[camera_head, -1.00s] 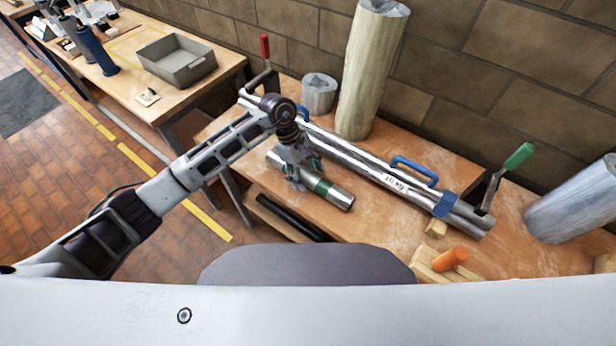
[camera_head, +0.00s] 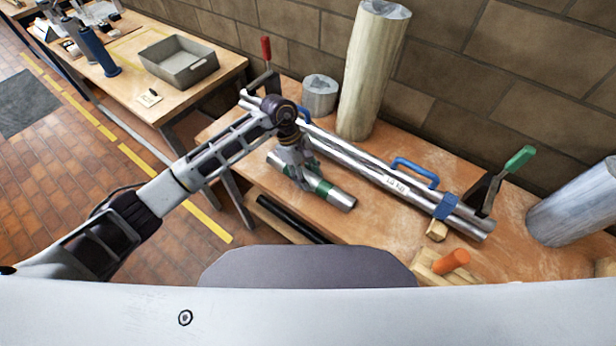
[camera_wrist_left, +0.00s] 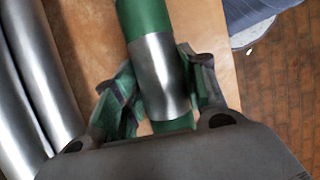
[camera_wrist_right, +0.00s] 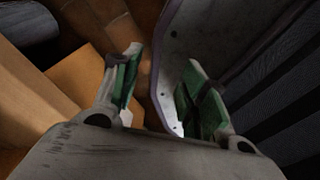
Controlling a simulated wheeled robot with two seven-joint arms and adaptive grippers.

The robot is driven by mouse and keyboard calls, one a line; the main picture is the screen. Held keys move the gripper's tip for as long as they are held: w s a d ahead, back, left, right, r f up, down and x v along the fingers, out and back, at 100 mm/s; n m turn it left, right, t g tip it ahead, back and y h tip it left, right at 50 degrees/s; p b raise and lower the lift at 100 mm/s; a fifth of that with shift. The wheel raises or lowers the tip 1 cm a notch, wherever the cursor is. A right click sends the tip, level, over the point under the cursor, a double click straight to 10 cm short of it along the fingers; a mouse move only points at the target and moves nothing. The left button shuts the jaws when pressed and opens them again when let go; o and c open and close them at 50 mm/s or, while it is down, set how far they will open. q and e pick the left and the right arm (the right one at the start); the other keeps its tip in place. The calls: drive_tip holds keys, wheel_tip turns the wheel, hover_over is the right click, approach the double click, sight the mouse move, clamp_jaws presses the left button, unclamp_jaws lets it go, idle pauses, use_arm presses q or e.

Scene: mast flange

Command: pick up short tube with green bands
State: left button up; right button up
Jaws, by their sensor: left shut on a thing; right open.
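The short tube with green bands (camera_head: 340,199) lies on the wooden bench, a shiny metal cylinder. My left gripper (camera_head: 299,184) comes down on it from above and is shut on its middle part. In the left wrist view the tube (camera_wrist_left: 160,68) runs between the two fingers (camera_wrist_left: 163,95), with a green band above and another below the bare metal. I cannot tell whether the tube is clear of the bench. My right gripper (camera_wrist_right: 157,85) shows only in its own wrist view, open, with no object between its fingers.
Long metal tubes with blue handles (camera_head: 415,172) lie clamped behind the short tube. A tall pale cylinder (camera_head: 369,75) and a small grey cylinder (camera_head: 319,95) stand at the back. A black bar (camera_head: 290,220) lies in front. An orange peg (camera_head: 452,261) is at the right. A grey tray (camera_head: 177,60) sits on another bench.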

sight(307, 174)
use_arm(q)
drive_tip(key=shift+r, duration=0.15)
wheel_tip(307, 174, up, 8)
drive_tip(key=shift+r+b, duration=0.2)
drive_tip(key=shift+b, duration=0.55)
drive_tip(key=shift+r, duration=0.7)
use_arm(e)
drive_tip(key=shift+w+d+f, duration=0.3)
drive_tip(key=shift+d+f, duration=0.5)
drive_tip(key=shift+d, duration=0.1)
drive_tip(key=shift+a, duration=0.1)
drive_tip(key=shift+a, duration=0.5)
use_arm(q)
drive_tip(key=shift+f, duration=0.1)
use_arm(e)
drive_tip(key=shift+s, duration=0.1)
